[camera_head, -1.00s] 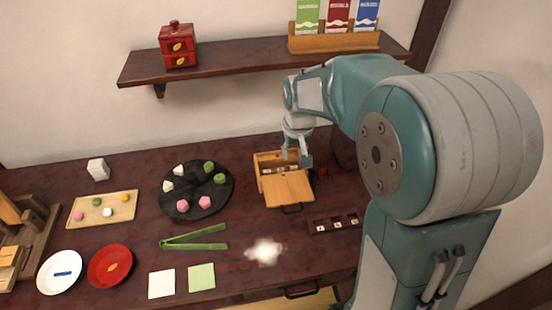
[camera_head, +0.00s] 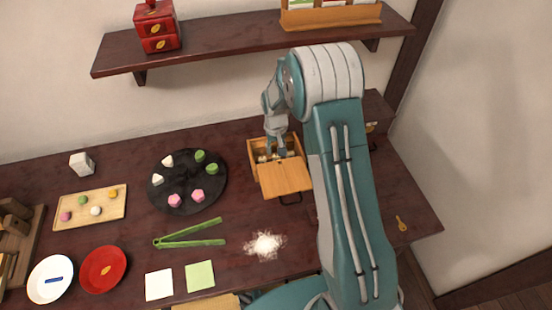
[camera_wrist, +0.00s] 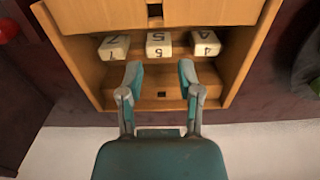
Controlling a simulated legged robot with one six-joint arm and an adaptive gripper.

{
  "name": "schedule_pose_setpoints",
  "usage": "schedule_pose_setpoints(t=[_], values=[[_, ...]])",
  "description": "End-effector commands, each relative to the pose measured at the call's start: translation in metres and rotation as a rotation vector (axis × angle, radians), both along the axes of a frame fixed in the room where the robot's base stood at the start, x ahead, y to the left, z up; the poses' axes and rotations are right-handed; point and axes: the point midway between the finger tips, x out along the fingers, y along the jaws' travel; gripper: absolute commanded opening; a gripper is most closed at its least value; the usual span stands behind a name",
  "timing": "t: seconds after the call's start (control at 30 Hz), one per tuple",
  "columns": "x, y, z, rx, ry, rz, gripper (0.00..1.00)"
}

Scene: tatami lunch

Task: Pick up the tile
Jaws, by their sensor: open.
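Three white numbered tiles lie in a row inside a wooden box in the wrist view: one marked 7 (camera_wrist: 114,47), one marked 5 (camera_wrist: 159,45) in the middle, and one marked 4 (camera_wrist: 206,43). The box (camera_wrist: 246,72) has its wooden lid or front panel (camera_head: 283,177) lying out toward the front in the head view. My gripper (camera_wrist: 160,73) is open and empty, with its fingertips just short of the middle tile, one toward each side of it. In the head view my gripper (camera_head: 276,149) reaches down over the box's back part.
A round black plate (camera_head: 187,188) with several sweets stands left of the box. Green tongs (camera_head: 190,234) and a white powder pile (camera_head: 265,244) lie in front. A shelf (camera_head: 230,40) with a red box (camera_head: 156,27) hangs above.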

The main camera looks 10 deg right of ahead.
Motion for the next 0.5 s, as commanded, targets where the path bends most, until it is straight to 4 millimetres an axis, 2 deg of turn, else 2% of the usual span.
schedule_pose_setpoints(t=[0.17,0.4,0.5], values=[[-0.002,0.0,-0.012,0.0,0.002,0.0,0.46],[-0.004,-0.001,-0.049,0.0,0.002,0.0,0.46],[-0.004,-0.001,-0.054,0.0,-0.001,0.0,0.46]])
